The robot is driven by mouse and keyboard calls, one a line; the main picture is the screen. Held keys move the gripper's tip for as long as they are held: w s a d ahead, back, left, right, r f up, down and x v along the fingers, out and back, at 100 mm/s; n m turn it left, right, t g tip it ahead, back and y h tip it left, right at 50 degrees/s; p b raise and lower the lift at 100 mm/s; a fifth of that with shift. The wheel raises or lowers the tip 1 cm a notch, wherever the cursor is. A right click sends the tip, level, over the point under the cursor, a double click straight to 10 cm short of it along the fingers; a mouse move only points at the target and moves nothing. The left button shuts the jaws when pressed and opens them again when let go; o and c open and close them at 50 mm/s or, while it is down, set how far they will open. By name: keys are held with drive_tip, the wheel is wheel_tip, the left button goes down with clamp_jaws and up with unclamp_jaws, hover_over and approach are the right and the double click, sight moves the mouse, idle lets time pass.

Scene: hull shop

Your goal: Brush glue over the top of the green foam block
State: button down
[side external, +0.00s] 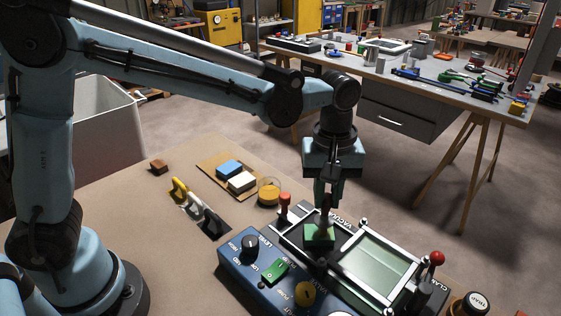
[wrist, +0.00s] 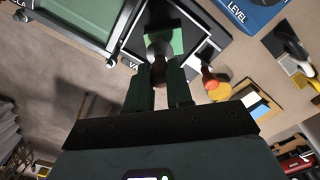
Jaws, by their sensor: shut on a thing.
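The green foam block (side external: 319,236) sits on the dark plate of the bench fixture, left of its glass-lidded frame. In the wrist view the green block (wrist: 178,38) shows just beyond the fingers. My gripper (side external: 324,203) points down above the block, its fingers shut on a brush (wrist: 158,50). The brush head is at or just over the block's top; I cannot tell whether it touches. Much of the brush is hidden by the fingers in the side view. A round pot of amber glue (side external: 269,191) stands behind and left of the block.
A red-topped lever (side external: 284,203) stands close left of the block. A blue control panel (side external: 262,270) with knobs lies in front. A tan board (side external: 215,178) holds a blue and a white block. Handled tools (side external: 200,210) lie on the left. The bench's left side is mostly clear.

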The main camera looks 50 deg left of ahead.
drive_tip(key=shift+s+a, duration=0.1)
drive_tip(key=shift+s+a, duration=0.4)
drive_tip(key=shift+s+a, duration=0.1)
drive_tip(key=shift+a, duration=0.05)
drive_tip(key=shift+s+a, duration=0.35)
drive_tip(key=shift+w+d, duration=0.1)
drive_tip(key=shift+w+d, duration=0.45)
drive_tip(key=shift+d, duration=0.1)
drive_tip(key=shift+w+d, duration=0.4)
drive_tip(key=shift+w, duration=0.1)
